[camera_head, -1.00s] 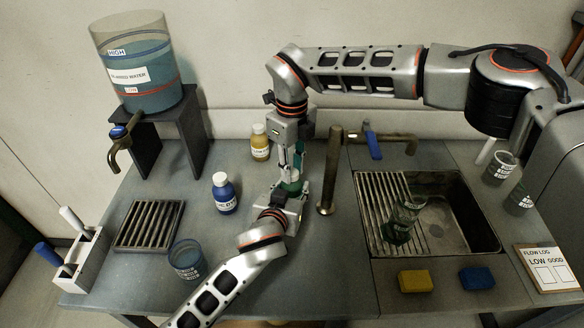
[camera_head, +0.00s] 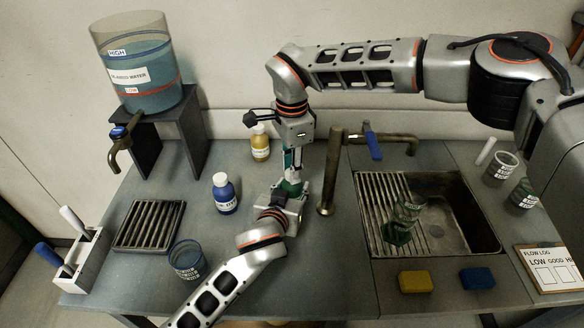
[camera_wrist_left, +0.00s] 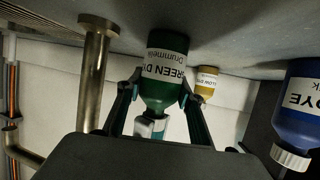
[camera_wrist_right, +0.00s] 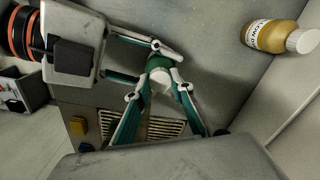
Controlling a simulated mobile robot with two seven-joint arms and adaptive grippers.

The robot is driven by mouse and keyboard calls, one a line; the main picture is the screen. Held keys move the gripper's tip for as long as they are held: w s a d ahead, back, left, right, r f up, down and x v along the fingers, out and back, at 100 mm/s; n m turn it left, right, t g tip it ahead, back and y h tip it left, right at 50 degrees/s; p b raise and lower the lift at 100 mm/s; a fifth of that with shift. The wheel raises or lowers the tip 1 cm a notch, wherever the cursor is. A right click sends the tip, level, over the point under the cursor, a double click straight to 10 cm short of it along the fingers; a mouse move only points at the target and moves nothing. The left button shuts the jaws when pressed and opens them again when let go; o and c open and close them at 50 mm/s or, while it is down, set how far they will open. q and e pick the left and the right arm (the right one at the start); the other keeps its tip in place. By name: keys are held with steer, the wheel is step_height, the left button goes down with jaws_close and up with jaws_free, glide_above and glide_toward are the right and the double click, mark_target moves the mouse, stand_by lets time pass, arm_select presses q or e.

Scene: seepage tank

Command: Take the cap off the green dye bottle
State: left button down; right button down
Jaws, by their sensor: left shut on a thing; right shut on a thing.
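The green dye bottle (camera_head: 291,187) stands upright on the bench, left of the tap. It shows upside down in the left wrist view (camera_wrist_left: 165,72). My left gripper (camera_head: 287,197) is shut around its body, one finger on each side in the left wrist view (camera_wrist_left: 160,92). My right gripper (camera_head: 292,172) points down from above and is shut on the white cap (camera_wrist_right: 160,80) at the bottle's top. The fingers partly hide the cap, and I cannot tell whether it is loose on the neck.
A blue dye bottle (camera_head: 224,194) stands left of my grippers, and a yellow dye bottle (camera_head: 260,142) stands behind. The tap (camera_head: 331,172) rises close on the right, beside the sink (camera_head: 456,212). A beaker (camera_head: 187,260) stands near the front edge.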

steer(key=shift+r, duration=0.2)
stand_by(0.3)
steer(key=shift+r, duration=0.9)
steer(key=shift+r, duration=2)
arm_select(q)
steer(key=c, duration=1.3)
jaws_free()
steer(key=shift+o, duration=0.2)
steer(key=v, duration=1.2)
steer(key=shift+f, duration=0.15)
